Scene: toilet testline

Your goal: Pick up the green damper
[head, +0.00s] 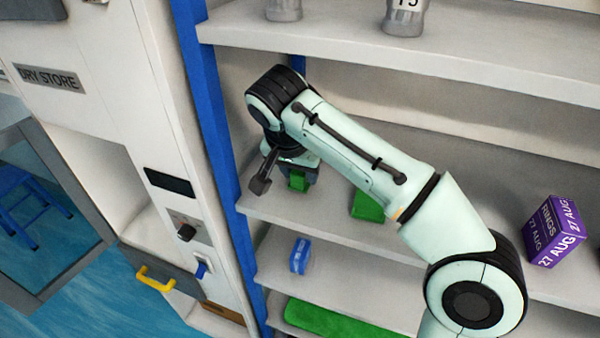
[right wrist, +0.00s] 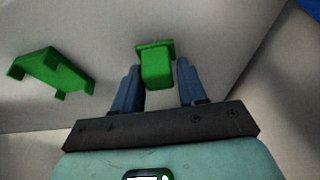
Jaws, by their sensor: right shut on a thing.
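My right gripper (head: 298,176) reaches down to the middle shelf and is shut on a green damper (head: 298,183). In the right wrist view the damper (right wrist: 156,68) is a green block with a wider plate at its far end, and it sits between the two blue-grey fingers of the gripper (right wrist: 158,85). I cannot tell whether the damper touches the shelf. A second green piece (right wrist: 52,73) with short legs lies to the left in that view. It also shows in the head view (head: 366,207), partly hidden by my arm. My left gripper is not in view.
The middle shelf (head: 470,265) also holds a purple box (head: 555,232) at the right. A blue box (head: 300,256) and a long green piece (head: 335,321) lie on lower shelves. The upper shelf (head: 480,60) overhangs, and a blue post (head: 212,130) bounds the left.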

